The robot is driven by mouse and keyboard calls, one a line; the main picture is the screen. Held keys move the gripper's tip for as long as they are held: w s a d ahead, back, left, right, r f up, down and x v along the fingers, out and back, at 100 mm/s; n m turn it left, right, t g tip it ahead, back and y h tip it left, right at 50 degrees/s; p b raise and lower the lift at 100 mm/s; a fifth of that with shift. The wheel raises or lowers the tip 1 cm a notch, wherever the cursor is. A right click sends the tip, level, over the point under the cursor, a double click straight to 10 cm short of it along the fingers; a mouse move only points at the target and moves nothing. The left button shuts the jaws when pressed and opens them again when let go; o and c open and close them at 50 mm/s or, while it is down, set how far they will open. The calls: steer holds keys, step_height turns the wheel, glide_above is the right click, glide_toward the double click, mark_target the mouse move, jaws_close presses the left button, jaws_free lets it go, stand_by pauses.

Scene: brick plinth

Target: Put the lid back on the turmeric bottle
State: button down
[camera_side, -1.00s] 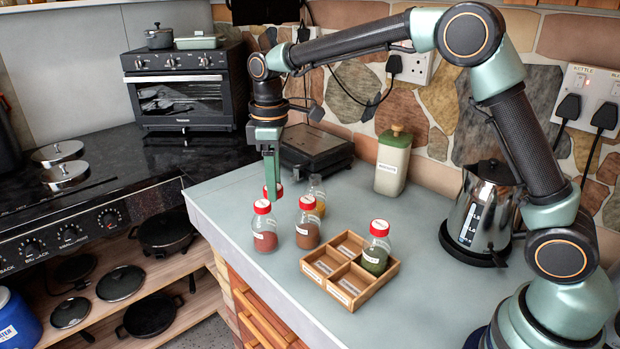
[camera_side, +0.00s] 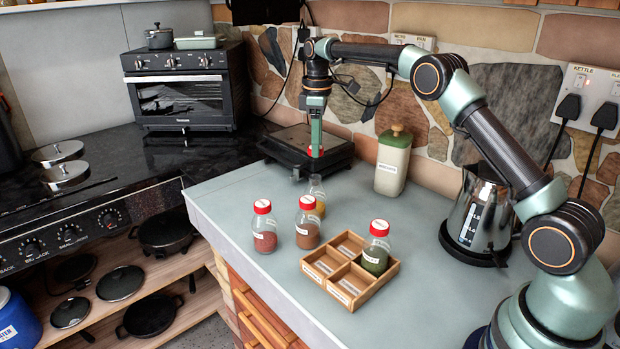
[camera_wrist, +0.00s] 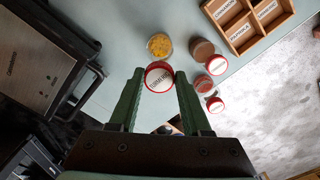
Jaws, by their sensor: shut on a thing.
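My gripper (camera_side: 316,148) is shut on a red-rimmed lid with a white labelled top, and holds it in the air over the back of the counter. The lid (camera_wrist: 160,77) sits between my fingertips in the wrist view. The turmeric bottle (camera_side: 319,205) is an open glass jar standing upright behind the brown spice bottle, which partly hides it. Its yellow contents show from above in the wrist view (camera_wrist: 159,45), beyond the lid and apart from it. My gripper is behind and above the bottle in the side view.
Capped bottles of red spice (camera_side: 264,240) and brown spice (camera_side: 307,238) stand in front of the turmeric. A wooden divided crate (camera_side: 346,292) holds a green-spice bottle (camera_side: 376,257). A black grill (camera_side: 290,150), canister (camera_side: 393,165) and kettle (camera_side: 480,215) stand behind.

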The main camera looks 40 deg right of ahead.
steer(key=shift+f, duration=3)
steer(key=shift+f, duration=0.15)
jaws_free()
stand_by(0.4)
steer(key=shift+r, duration=3.55)
